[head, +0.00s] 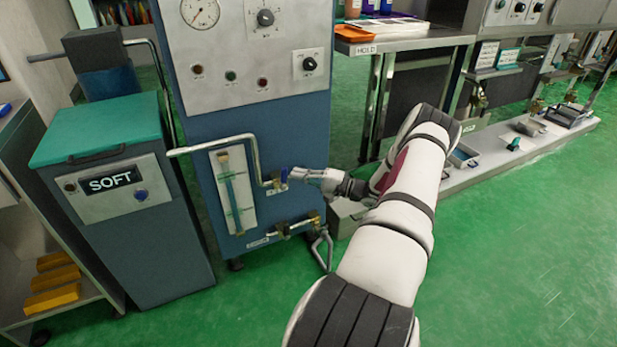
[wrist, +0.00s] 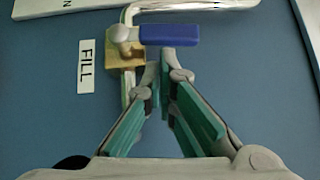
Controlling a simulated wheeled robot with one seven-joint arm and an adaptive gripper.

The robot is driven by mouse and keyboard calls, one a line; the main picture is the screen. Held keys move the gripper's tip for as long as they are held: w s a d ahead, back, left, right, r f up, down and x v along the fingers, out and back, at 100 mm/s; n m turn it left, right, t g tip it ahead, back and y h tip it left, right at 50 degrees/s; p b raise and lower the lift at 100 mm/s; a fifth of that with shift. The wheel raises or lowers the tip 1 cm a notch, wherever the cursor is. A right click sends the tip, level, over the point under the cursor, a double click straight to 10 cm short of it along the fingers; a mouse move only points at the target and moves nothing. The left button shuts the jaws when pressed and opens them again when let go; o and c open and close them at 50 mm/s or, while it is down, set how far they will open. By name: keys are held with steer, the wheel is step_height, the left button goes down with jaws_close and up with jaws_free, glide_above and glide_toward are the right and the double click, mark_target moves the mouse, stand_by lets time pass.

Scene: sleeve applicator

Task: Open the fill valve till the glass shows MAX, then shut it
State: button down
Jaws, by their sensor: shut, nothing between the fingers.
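The fill valve is a brass body (wrist: 124,52) on a chrome pipe, with a blue lever handle (wrist: 169,35) pointing sideways to the right in the wrist view. A "FILL" label (wrist: 85,66) is beside it. In the head view the blue handle (head: 284,175) is at my fingertips. My gripper (wrist: 165,70) is shut and empty, its tips just below the handle in the wrist view; whether they touch it I cannot tell. The sight glass (head: 233,190) is on a white plate left of the valve. Its level and marks are too small to read.
A second brass valve (head: 292,228) sits lower on the blue cabinet (head: 262,128), with a grey hooked pipe (head: 322,250) below it. The chrome pipe (head: 205,146) runs left toward the "SOFT" tank (head: 140,235). Green floor is open at the lower right.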

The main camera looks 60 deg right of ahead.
steer(key=shift+w+a+r, duration=0.1)
stand_by(0.3)
steer(key=shift+w+a+r+n+g+p, duration=0.3)
steer(key=shift+a+n+g+p, duration=0.25)
steer(key=shift+p, duration=0.35)
steer(key=shift+a+f, duration=0.1)
